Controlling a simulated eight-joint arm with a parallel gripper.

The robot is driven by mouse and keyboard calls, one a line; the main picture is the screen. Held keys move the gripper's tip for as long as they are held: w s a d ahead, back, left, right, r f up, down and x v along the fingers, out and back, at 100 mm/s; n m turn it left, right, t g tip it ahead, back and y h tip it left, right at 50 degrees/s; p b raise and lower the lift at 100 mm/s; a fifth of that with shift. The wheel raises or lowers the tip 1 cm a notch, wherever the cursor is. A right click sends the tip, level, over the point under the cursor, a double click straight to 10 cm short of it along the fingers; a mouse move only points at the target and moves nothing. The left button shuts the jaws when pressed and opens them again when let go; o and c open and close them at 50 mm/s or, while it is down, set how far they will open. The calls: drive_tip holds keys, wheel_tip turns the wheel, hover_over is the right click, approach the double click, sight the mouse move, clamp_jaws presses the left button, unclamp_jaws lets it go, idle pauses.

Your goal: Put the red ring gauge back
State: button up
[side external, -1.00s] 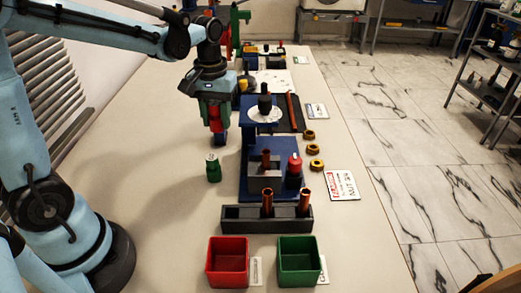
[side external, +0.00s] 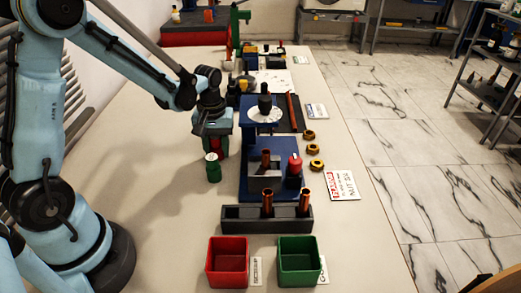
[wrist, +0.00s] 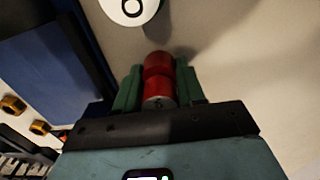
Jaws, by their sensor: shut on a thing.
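The red gauge (wrist: 158,80), a red cylinder with a grooved middle and a grey marked end, sits between the green fingers of my gripper (wrist: 158,88) in the wrist view. My gripper is shut on it. In the side view my gripper (side external: 217,145) points down just behind a green gauge (side external: 213,170) with a white top, which stands upright on the table. That gauge hides part of the fingers and the red gauge. A round white face with a dark mark (wrist: 130,8) shows at the top of the wrist view.
The blue fixture (side external: 256,182) stands right of my gripper, with a copper tube and a red-topped part (side external: 294,166). A black rack (side external: 240,222) with copper tubes, a red bin (side external: 228,278) and a green bin (side external: 299,278) are nearer. The table left of the fixture is mostly clear.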

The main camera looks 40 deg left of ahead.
sight(215, 137)
drive_tip(key=shift+f, duration=0.1)
drive_tip(key=o, duration=1.1)
wheel_tip(215, 137, up, 12)
drive_tip(key=shift+f, duration=0.2)
drive_tip(key=shift+s+d+r, duration=0.1)
drive_tip(key=shift+r, duration=0.25)
drive_tip(key=s+d+r+m+t, duration=0.1)
drive_tip(key=s+d+m+t, duration=0.6)
drive_tip(key=m, duration=0.2)
drive_tip(key=shift+s+d, duration=0.35)
